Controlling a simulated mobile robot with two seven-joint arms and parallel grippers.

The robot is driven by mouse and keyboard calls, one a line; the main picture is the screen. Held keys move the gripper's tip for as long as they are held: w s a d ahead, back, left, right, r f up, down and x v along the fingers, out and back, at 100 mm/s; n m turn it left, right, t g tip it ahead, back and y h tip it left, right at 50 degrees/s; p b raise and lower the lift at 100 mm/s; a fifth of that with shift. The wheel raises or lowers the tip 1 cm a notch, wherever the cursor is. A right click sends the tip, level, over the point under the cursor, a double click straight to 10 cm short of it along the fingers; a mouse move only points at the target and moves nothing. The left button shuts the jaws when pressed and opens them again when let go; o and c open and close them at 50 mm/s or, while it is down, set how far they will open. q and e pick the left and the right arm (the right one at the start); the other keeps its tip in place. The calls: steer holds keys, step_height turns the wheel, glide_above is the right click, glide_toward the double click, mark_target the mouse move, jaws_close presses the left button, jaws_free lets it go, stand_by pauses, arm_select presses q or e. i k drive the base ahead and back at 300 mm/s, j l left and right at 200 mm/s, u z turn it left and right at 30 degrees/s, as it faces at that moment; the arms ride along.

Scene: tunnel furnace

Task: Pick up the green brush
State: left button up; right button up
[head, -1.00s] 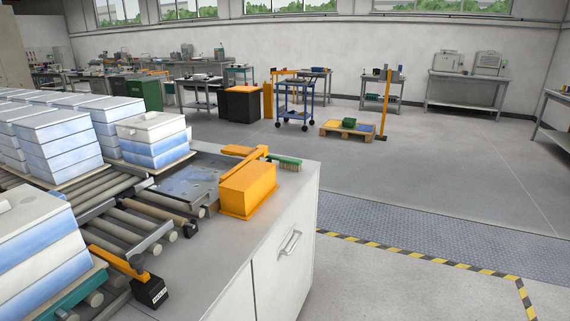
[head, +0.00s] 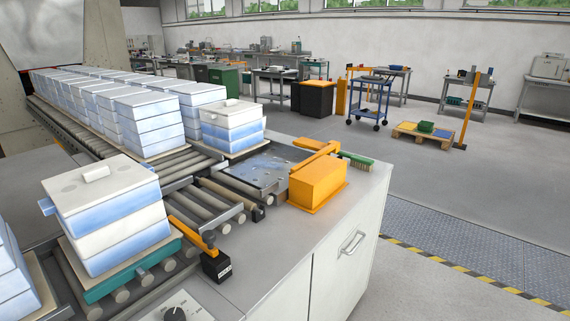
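The green brush (head: 357,162) lies near the far right edge of the grey cabinet top in the head view. It has a green back and pale bristles. It lies just behind and to the right of an orange box (head: 317,184), close to an orange bar (head: 318,148). I cannot tell if the brush touches the bar. Neither of my grippers shows in the head view.
The cabinet (head: 338,258) has a handle on its front. Roller conveyors (head: 212,203) with stacked white and blue boxes (head: 108,210) fill the left. Open floor (head: 450,180) lies to the right.

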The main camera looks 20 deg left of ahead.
mark_target(360, 162)
steer(key=u, duration=0.4)
steer(key=i+l+u, duration=0.2)
steer(key=u, duration=0.15)
steer(key=i+l+u, duration=0.15)
steer(key=l+u, duration=0.2)
steer(key=i+l+u, duration=0.1)
steer(key=l+u, duration=0.3)
steer(key=i+l+u, duration=0.1)
steer(key=l+u, duration=0.55)
steer(key=l, duration=1.9)
